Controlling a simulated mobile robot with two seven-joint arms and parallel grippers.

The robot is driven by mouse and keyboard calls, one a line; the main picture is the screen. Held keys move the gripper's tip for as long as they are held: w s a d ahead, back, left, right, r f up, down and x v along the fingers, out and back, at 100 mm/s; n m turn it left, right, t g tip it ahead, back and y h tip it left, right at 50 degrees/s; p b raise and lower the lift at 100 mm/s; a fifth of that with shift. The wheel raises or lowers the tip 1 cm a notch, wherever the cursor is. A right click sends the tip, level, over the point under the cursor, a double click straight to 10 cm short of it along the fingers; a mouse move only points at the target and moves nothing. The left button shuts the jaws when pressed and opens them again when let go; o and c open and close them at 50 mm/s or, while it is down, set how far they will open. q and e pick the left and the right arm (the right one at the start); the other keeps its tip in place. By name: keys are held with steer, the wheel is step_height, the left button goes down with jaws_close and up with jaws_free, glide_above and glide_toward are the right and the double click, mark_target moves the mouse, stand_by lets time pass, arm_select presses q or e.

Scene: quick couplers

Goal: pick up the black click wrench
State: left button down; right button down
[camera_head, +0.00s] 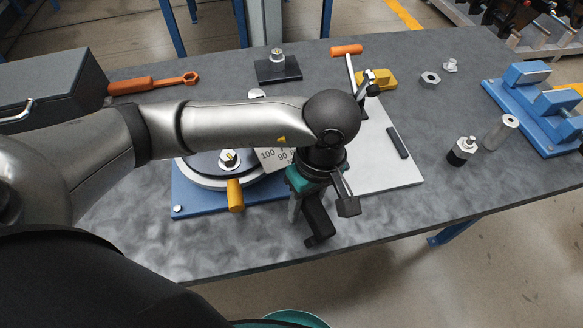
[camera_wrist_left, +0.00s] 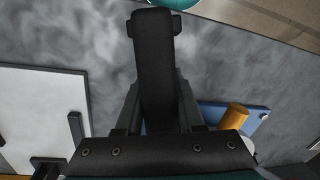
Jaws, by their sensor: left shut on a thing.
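My left gripper (camera_head: 304,203) hangs over the front part of the grey table, pointing down. It is shut on a black bar-like piece, the black click wrench (camera_head: 318,220), whose end angles toward the table's front edge. In the left wrist view the wrench (camera_wrist_left: 153,65) runs up from between the two fingers (camera_wrist_left: 157,115), with a wider block at its far end. The rest of the wrench is hidden by the gripper. I cannot tell whether it touches the table. My right gripper is in neither view.
A blue-based round fixture (camera_head: 190,201) with an orange knob (camera_head: 235,195) is left of the gripper. A white board (camera_head: 385,175) with a black bar (camera_head: 397,142) lies to the right. A metal fitting (camera_head: 462,151) and a blue fixture (camera_head: 535,110) stand farther right.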

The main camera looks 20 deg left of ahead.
arm_select(q)
steer(key=shift+w+r, duration=0.1)
steer(key=shift+r, duration=0.05)
step_height(320, 180, up, 20)
steer(key=p, duration=0.3)
stand_by(0.4)
steer(key=c, duration=1.2)
jaws_free()
jaws_close()
steer(key=shift+p, duration=0.3)
